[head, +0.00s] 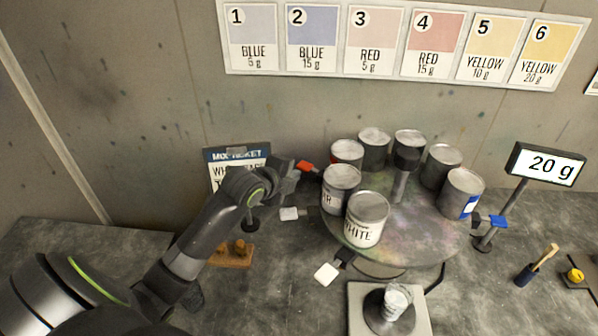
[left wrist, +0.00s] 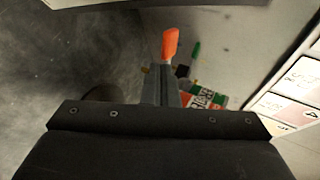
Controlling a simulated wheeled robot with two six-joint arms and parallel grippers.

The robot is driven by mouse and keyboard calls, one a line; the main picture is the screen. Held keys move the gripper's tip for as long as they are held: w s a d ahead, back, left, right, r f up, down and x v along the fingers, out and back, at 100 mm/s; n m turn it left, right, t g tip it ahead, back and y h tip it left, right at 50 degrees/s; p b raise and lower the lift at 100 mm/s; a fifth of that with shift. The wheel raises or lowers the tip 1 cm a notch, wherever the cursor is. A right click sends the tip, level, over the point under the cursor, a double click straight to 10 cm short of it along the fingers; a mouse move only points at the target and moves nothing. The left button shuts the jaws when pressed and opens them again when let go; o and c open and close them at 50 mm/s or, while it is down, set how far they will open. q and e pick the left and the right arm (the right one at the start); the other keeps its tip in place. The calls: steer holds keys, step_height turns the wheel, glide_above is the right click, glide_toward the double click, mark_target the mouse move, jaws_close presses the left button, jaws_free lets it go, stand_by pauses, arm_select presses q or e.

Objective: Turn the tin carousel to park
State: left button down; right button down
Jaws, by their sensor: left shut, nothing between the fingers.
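The tin carousel (head: 430,236) is a round, paint-stained turntable with a dark-knobbed central post (head: 404,165). Several grey-lidded tins stand around its rim, including a white-labelled tin reading WHITE (head: 365,228) at the front. Coloured tabs show around the edge: a red tab (head: 306,166), white tabs (head: 289,213) and a blue tab (head: 497,222). My left gripper (head: 293,166) is shut and empty at the carousel's left side, close to the red tab; contact is unclear. The left wrist view shows an orange-red piece (left wrist: 171,42) just beyond the gripper. My right gripper is out of view.
A scale (head: 362,318) with a cup (head: 397,299) stands in front of the carousel. A "20 g" display (head: 545,165) stands at the right, near a brush in a holder (head: 526,274). A mix ticket board (head: 222,160) stands behind my left arm. Colour cards (head: 400,75) hang on the wall.

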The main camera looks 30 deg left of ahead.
mark_target(308, 167)
arm_select(q)
steer(key=x, duration=0.3)
steer(key=shift+w+f+p, duration=0.15)
steer(key=shift+w+p, duration=0.05)
steer(key=shift+p, duration=0.1)
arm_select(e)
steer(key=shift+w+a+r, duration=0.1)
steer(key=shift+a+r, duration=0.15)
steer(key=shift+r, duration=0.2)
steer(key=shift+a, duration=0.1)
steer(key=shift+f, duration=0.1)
